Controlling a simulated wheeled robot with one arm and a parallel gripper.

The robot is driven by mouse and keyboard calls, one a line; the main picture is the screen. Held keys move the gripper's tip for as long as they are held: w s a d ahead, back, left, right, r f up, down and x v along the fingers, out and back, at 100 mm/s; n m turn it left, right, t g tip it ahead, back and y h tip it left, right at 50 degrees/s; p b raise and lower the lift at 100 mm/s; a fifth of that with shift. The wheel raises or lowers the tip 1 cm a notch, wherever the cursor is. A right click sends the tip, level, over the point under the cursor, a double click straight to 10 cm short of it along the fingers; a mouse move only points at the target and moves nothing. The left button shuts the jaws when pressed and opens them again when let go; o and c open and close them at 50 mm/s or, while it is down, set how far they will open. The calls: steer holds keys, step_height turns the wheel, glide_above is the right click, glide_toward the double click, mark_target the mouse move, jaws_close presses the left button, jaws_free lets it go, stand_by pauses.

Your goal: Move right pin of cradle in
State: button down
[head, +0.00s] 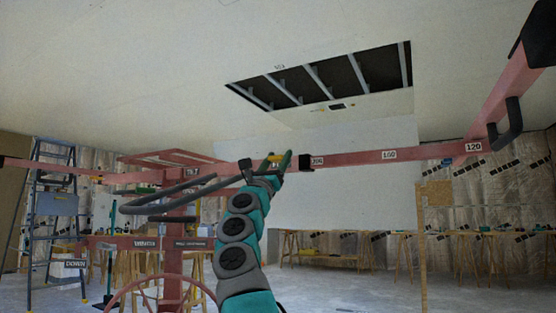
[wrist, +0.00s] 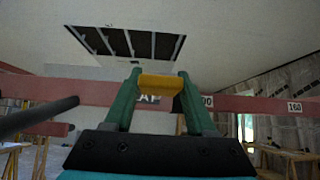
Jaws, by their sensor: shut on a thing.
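The red cradle bar (head: 430,151) runs across the head view below the ceiling and carries white number labels. It also crosses the wrist view (wrist: 245,103) behind the jaws. My gripper (head: 277,160) is at the bar near the middle of the head view. In the wrist view its green fingers (wrist: 159,80) are shut on a yellow piece, which looks like the right pin (wrist: 160,81). The yellow also shows small in the head view (head: 273,157). The pin's far end and its seat in the bar are hidden.
A ceiling opening with metal joists (head: 310,82) lies above the bar. The red lift mast (head: 172,260) and a dark grey bar (head: 165,206) stand left of my arm. A stepladder (head: 55,205) is at far left. Wooden trestles (head: 320,248) stand behind; the floor at right is mostly clear.

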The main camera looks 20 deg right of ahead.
steer(key=shift+w+d+r+p, duration=0.1)
steer(key=shift+w+d+p, duration=0.6)
steer(key=shift+p, duration=0.05)
steer(key=shift+w+d+p, duration=0.4)
steer(key=shift+d, duration=0.25)
steer(key=shift+c, duration=1.1)
jaws_free()
steer(key=shift+f, duration=0.2)
steer(key=b+v, duration=0.7)
steer(key=b, duration=0.2)
steer(key=shift+s+a+f, duration=0.15)
steer(key=shift+a+f, duration=0.05)
steer(key=shift+a, duration=0.05)
